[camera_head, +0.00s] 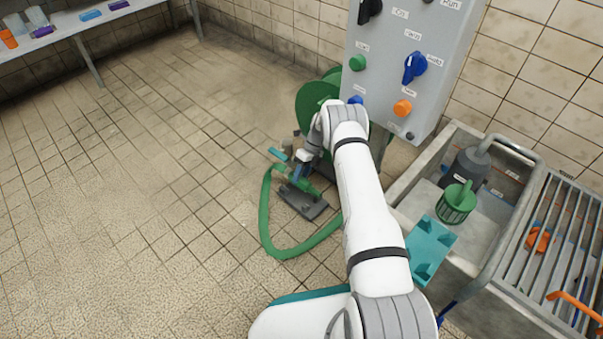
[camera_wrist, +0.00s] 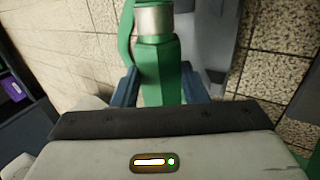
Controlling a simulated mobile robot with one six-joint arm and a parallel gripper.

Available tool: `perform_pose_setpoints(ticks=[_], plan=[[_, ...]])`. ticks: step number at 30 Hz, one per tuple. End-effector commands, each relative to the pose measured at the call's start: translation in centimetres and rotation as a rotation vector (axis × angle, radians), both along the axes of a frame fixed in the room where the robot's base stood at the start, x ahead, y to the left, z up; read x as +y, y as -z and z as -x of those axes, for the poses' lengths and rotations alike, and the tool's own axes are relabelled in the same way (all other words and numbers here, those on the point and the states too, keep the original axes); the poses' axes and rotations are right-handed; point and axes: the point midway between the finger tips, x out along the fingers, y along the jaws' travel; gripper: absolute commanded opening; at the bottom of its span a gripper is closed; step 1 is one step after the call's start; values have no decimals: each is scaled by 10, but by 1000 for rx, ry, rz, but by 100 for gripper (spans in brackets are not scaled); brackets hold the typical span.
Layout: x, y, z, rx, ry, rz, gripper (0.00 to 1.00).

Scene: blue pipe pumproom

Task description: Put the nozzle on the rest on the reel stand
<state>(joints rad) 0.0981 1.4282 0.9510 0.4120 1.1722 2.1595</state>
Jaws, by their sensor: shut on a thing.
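The green nozzle (camera_wrist: 160,75) with a metal collar (camera_wrist: 153,20) fills the space between the blue fingers of my gripper (camera_wrist: 158,88) in the wrist view. My gripper is shut on it. In the head view my gripper (camera_head: 298,170) is low at the reel stand, partly hidden by my own arm. The reel stand has a green reel (camera_head: 311,101) and a dark grey base plate (camera_head: 301,202) on the floor. A green hose (camera_head: 265,222) loops over the floor from the gripper area. I cannot tell whether the nozzle touches the rest.
A grey control box (camera_head: 405,75) with knobs hangs beside the reel. A shelf (camera_head: 65,30) stands far left. The floor at left is clear.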

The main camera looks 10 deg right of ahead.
Motion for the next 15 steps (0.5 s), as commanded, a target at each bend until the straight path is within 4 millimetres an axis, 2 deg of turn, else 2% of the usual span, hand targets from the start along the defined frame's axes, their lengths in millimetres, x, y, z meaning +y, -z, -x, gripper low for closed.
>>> perform_pose_setpoints(ticks=[1,5,15], plan=[[-9,-4,-5,-8,14,1,6],[-15,0,-7,-9,23,2,6],[-18,35,-5,-5,26,0,6]])
